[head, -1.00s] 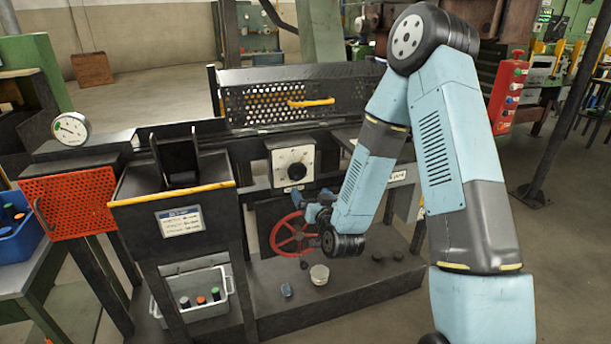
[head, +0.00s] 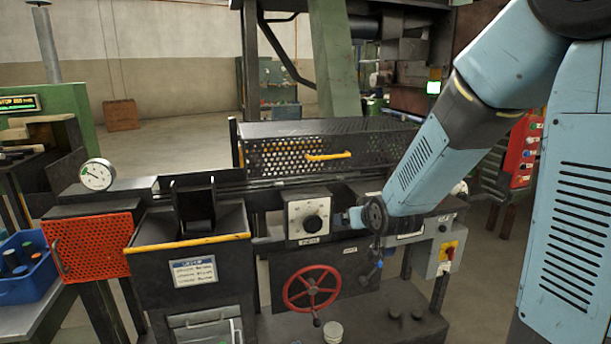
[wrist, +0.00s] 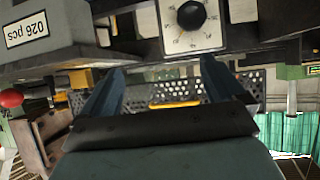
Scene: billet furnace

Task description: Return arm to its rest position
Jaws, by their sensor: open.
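My arm reaches in from the right in the head view, bent, with its forearm sloping down to the left. My gripper (head: 350,217) is at the height of the white dial plate (head: 309,217), just right of it; I cannot tell the exact gap in depth. In the wrist view my gripper (wrist: 165,82) has its two blue-grey fingers well apart, with nothing between them. The dial plate (wrist: 191,24) with its black knob shows above the fingertips there.
A perforated guard (head: 285,158) with a yellow handle stands behind the dial. Below are a red handwheel (head: 311,288) and a small pale cup (head: 333,331). A yellow-edged hopper (head: 187,247) stands left. A control box (head: 440,247) stands right of my wrist.

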